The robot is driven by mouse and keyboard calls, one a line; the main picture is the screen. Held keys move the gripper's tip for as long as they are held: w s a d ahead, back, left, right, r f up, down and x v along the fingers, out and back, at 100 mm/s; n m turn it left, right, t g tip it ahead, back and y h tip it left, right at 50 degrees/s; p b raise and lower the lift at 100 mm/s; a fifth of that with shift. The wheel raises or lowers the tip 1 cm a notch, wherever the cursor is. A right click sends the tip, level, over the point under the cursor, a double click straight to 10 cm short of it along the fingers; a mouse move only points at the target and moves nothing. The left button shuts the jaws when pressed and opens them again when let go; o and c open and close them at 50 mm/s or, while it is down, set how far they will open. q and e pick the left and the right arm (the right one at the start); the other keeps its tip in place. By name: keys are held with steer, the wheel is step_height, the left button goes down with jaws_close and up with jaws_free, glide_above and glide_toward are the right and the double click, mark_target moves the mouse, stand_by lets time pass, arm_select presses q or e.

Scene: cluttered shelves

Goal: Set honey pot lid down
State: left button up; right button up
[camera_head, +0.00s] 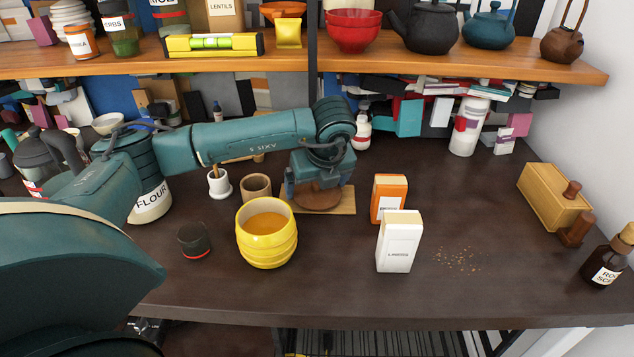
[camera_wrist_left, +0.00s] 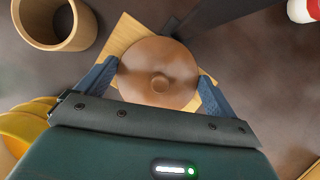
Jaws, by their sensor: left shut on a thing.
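The honey pot (camera_head: 267,249) is a yellow ribbed pot, open at the top, with amber honey inside. It stands on the dark counter in the head view. My left gripper (camera_head: 316,193) is behind and to the right of it, pointing down over a light wooden board (camera_head: 343,201). In the left wrist view its two blue fingers are shut on the sides of the round brown lid (camera_wrist_left: 157,78), which has a small knob. The lid is over the board (camera_wrist_left: 122,33); whether it touches the board I cannot tell. My right gripper is not in view.
A wooden cup (camera_head: 257,188) and a white mortar (camera_head: 219,183) stand left of the board. An orange box (camera_head: 388,196) and a white box (camera_head: 399,243) stand to its right. A dark jar (camera_head: 194,241) is left of the pot. Crumbs lie on the right.

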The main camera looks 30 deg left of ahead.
arm_select(q)
steer(key=shift+f+b, duration=0.25)
steer(key=shift+b, duration=0.05)
steer(key=o, duration=0.7)
steer(key=shift+r, duration=0.1)
steer(key=shift+r+p, duration=0.2)
steer(key=shift+p, duration=0.15)
steer(key=v, duration=1.2)
steer(key=shift+a, duration=0.1)
